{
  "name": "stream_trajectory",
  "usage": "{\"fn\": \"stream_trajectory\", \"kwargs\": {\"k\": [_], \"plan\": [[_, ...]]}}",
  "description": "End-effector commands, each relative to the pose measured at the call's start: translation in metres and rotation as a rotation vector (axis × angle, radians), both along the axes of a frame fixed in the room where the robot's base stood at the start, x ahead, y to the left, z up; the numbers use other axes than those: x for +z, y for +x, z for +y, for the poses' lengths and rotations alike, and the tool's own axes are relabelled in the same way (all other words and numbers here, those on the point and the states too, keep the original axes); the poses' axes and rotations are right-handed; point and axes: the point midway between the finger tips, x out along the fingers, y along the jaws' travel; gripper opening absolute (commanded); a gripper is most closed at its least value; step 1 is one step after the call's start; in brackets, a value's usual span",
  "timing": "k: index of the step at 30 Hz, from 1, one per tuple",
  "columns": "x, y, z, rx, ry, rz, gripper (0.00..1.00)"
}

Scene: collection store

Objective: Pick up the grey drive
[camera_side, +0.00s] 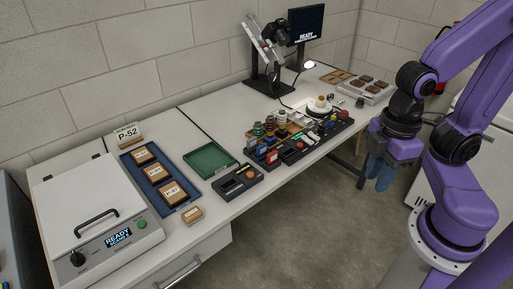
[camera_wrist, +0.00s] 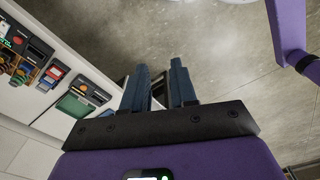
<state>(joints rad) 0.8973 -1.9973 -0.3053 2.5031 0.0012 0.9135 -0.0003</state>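My gripper (camera_side: 379,174) hangs over the floor in front of the bench, to the right of the work and away from it. It also shows in the wrist view (camera_wrist: 158,82), with its two blue fingers apart and nothing between them. Several small blocks, including red and blue ones (camera_side: 272,156), stand in dark holders at the bench's front middle. They show at the left of the wrist view (camera_wrist: 54,73). I cannot tell for sure which small block is the grey drive; at this size the colours blur together.
A black tray (camera_side: 228,190) with an orange-marked piece and a green tray (camera_side: 209,172) lie left of the blocks. A blue tray (camera_side: 176,201) holds tan boxes beside a white lidded machine (camera_side: 88,200). A stand with a tilted arm (camera_side: 266,84) rises behind.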

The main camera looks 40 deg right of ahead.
Motion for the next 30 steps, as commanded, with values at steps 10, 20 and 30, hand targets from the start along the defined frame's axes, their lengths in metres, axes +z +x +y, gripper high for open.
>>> {"fn": "stream_trajectory", "kwargs": {"k": [10,20,30], "plan": [[0.0001,0.0002,0.0002,-0.002,0.000,0.000,0.27],[0.0001,0.0002,0.0002,-0.002,0.000,0.000,0.77],[0.0003,0.0052,0.0032,-0.017,0.004,-0.001,0.77]]}}
